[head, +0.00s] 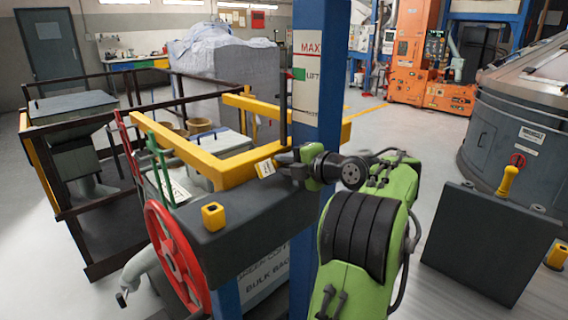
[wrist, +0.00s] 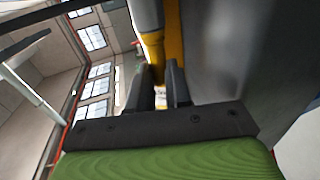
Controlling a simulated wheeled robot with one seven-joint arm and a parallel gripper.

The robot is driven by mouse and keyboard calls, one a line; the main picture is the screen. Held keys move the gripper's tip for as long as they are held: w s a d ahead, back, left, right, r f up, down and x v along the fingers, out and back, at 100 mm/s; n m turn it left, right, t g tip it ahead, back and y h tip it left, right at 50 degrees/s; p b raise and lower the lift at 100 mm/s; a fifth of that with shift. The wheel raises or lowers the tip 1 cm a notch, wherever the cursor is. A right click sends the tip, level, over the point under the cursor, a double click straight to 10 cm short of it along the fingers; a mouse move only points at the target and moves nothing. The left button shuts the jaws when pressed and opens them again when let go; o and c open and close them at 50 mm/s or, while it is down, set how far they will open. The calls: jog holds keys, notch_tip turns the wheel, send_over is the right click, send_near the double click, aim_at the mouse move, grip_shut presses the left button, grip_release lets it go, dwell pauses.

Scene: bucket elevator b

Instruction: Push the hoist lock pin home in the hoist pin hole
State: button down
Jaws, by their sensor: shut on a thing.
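My gripper (head: 287,161) reaches left across the front of the blue post (head: 312,90), at the yellow bar (head: 232,172) of the machine. In the wrist view its two dark fingers (wrist: 160,88) are closed in on something yellow and white between them. I take this for the hoist lock pin, but its shape is mostly hidden. A small white tag (head: 266,168) shows just left of the fingertips. The hoist pin hole cannot be made out; how far the pin sits in it cannot be told.
A red handwheel (head: 172,258) and a yellow block (head: 213,216) are on the grey machine body, left of my arm. A dark panel (head: 488,240) with a yellow handle (head: 507,182) stands at right. Dark railings (head: 95,75) enclose the left side. Open floor lies behind right.

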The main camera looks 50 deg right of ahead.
jog(key=shift+d, duration=0.1)
jog(key=c, duration=1)
grip_release()
jog(key=shift+d, duration=0.1)
jog(key=p+v, duration=0.4)
jog(key=v, duration=1.1)
jog(key=shift+s+r, duration=0.15)
jog(key=shift+s, duration=0.25)
